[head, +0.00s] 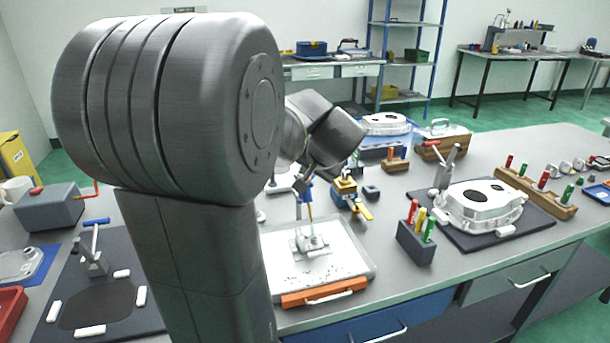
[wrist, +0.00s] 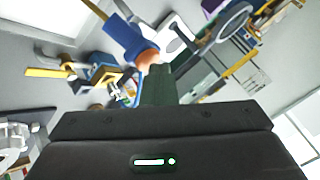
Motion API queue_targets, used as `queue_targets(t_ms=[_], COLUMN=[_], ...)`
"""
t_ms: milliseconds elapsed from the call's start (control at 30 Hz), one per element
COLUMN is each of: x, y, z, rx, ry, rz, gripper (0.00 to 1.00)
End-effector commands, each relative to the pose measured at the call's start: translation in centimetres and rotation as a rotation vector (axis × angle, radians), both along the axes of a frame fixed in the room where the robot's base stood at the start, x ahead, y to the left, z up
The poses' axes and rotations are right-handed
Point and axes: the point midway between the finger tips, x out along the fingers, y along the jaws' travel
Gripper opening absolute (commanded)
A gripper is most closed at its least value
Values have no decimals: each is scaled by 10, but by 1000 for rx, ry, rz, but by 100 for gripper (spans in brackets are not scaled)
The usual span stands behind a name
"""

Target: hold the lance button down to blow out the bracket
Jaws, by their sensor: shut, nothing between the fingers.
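The bracket (head: 312,242) is a light metal casting in a white tray (head: 350,262) with an orange front handle; dark specks lie around it. The blue lance (head: 308,194) stands above it, its thin brass tube pointing down at the bracket. In the wrist view the lance (wrist: 122,36) shows large, with an orange button (wrist: 149,57) at its end. My gripper (wrist: 158,72) is shut and empty, its fingertips right at the button. They seem to meet it; I cannot tell whether it is pressed in. In the head view my gripper (head: 302,182) is small, at the lance's top.
A blue and yellow fixture (head: 347,192) stands just right of the lance. A block of coloured-handled tools (head: 416,242) and a large casting (head: 480,205) on a dark mat stand further right. A dark mat (head: 105,300) with white blocks lies left.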

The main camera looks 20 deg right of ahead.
Motion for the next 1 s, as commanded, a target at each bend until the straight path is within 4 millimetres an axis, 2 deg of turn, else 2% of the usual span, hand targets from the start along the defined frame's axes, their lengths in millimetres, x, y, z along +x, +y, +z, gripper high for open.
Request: queue_targets(t_ms=[267,633,1000], x=[0,0,0], y=[0,0,0], z=[0,19,20], rx=[1,0,0], ry=[1,1,0], rz=[1,1,0], gripper=[0,0,0])
